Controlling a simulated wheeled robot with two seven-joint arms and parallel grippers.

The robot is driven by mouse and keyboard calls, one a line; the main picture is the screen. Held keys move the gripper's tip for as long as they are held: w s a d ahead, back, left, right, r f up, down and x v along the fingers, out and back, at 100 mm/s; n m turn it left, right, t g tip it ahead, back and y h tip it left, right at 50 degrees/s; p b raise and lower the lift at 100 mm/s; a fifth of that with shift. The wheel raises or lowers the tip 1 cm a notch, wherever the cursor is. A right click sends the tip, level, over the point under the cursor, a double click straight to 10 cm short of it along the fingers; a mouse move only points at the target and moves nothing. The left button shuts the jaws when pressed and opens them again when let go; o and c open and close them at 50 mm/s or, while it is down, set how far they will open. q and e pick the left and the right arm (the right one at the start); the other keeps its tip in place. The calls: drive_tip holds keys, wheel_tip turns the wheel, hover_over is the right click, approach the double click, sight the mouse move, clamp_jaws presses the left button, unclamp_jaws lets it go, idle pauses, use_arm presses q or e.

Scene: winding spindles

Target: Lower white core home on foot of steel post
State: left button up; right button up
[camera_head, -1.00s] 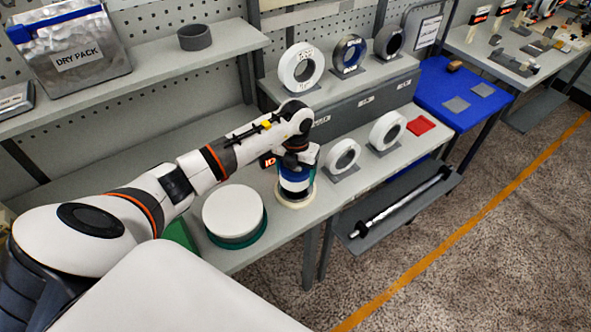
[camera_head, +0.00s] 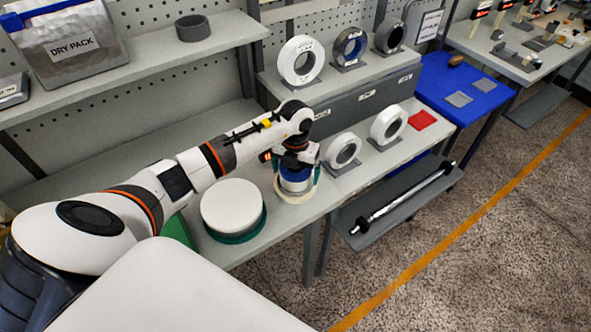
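My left gripper (camera_head: 297,178) points down over the front shelf, its greenish fingers apart on either side of a small blue and white stack (camera_head: 295,184). A pale cream ring-shaped base (camera_head: 296,195) shows under the stack. The stack's white part looks like the white core, low against that base; whether it touches the foot is too small to tell. The steel post is hidden by my gripper and wrist. My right gripper is not in view.
A white-topped green round stack (camera_head: 233,208) stands just left of my gripper. Two white rings (camera_head: 343,150) (camera_head: 388,125) stand on holders to the right. A steel rod (camera_head: 402,198) lies on the lower shelf. A red pad (camera_head: 421,119) lies farther right.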

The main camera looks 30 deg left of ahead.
use_arm(q)
drive_tip(key=shift+r, duration=0.1)
wheel_tip(320, 180, up, 11)
drive_tip(key=b, duration=0.3)
drive_tip(key=shift+r+b, duration=0.3)
drive_tip(key=shift+r, duration=0.1)
idle(0.4)
